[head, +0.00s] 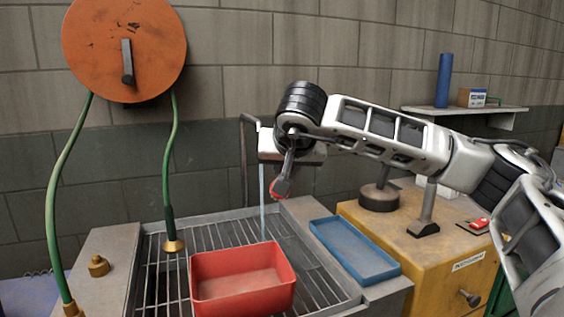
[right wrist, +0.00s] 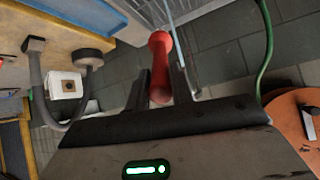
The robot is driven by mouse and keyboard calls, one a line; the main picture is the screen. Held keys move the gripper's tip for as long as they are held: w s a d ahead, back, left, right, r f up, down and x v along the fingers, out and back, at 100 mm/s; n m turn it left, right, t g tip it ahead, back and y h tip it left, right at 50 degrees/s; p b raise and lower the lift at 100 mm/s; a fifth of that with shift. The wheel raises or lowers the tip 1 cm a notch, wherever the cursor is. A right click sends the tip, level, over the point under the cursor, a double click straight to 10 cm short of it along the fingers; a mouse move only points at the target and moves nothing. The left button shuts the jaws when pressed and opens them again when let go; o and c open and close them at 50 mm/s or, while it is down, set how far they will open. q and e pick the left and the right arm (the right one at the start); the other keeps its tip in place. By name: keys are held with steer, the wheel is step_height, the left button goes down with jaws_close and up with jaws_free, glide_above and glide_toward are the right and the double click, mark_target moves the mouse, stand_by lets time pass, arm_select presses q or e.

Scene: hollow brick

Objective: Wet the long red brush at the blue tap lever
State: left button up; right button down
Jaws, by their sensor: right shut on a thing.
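My right gripper (head: 284,180) points down over the sink in the head view, next to a thin light-blue stream of water (head: 263,205). In the right wrist view its two fingers (right wrist: 160,88) are shut on a red cylindrical handle (right wrist: 159,62), which I take for the brush. Only a bit of red (head: 275,192) shows at the fingers in the head view; bristles are not visible. The stream also passes close beside the red handle in the right wrist view (right wrist: 178,42); I cannot tell if they touch. No blue tap lever is visible. My left gripper is not in view.
A red bin (head: 243,290) stands on the sink's grate (head: 222,232). A blue tray (head: 354,269) lies to its right, beside a yellow cabinet (head: 392,249). An orange hose reel (head: 124,48) with a green hose (head: 175,150) is on the left.

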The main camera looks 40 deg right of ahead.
steer(key=shift+w+d+f, duration=0.1)
steer(key=shift+w, duration=0.55)
steer(key=shift+w+d+f+p, duration=0.15)
steer(key=shift+w+p, duration=0.05)
steer(key=shift+w, duration=0.45)
steer(key=shift+w+d+f+p, duration=0.1)
steer(key=shift+w+f+p, duration=0.1)
steer(key=shift+w, duration=0.4)
arm_select(q)
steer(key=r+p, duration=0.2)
steer(key=p, duration=0.1)
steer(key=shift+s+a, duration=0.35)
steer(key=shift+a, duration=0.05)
arm_select(e)
steer(key=w+d+f, duration=0.1)
steer(key=w, duration=0.8)
steer(key=shift+d+f, duration=0.35)
steer(key=shift+f, duration=0.05)
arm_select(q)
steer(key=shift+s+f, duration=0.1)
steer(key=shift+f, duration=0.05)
